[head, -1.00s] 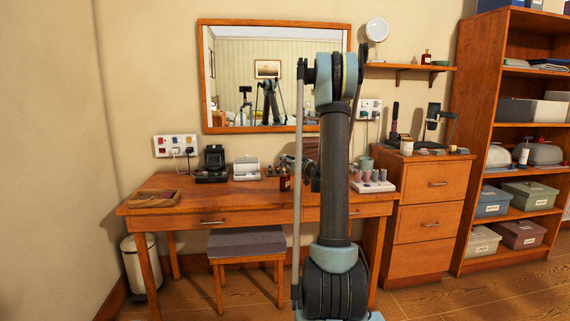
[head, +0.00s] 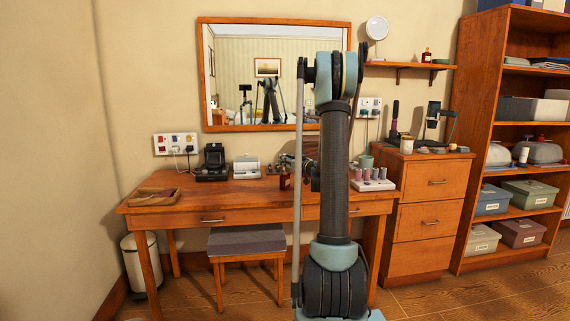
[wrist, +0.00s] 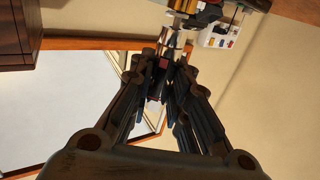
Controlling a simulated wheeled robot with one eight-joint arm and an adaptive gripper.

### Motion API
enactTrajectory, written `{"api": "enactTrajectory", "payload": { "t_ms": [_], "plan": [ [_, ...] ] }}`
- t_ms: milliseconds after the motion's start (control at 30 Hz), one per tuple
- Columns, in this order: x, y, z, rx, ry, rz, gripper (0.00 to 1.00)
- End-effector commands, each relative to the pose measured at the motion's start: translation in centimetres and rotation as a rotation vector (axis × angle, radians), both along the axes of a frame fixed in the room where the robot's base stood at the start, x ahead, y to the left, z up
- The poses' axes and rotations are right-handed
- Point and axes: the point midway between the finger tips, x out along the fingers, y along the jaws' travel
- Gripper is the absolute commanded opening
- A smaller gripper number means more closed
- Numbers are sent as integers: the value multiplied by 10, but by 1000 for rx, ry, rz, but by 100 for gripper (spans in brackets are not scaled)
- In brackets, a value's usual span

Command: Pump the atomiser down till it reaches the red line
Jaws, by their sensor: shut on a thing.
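The atomiser (head: 285,182) is a small dark red bottle on the dressing table, just left of my arm in the head view. My gripper (wrist: 165,66) is at the top of the atomiser, its two fingers shut close together. In the wrist view a dark reddish piece, seemingly part of the atomiser (wrist: 155,86), shows between the fingers. My arm and fingers hide much of the contact. The red line and the liquid level are too small to make out.
The dressing table (head: 165,207) holds a wooden tray (head: 153,196), a black device (head: 213,163), a white box (head: 246,168) and a stand of pinkish bottles (head: 373,181) right of my arm. A mirror (head: 240,75) hangs behind.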

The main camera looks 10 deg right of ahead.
Motion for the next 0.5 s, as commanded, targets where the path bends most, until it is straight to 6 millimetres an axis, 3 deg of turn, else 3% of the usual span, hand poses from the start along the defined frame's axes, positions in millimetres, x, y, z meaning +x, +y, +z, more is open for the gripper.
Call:
{"api": "enactTrajectory", "payload": {
  "t_ms": [500],
  "plan": [
    [0,0,-4,0,0,0,0]
  ]
}}
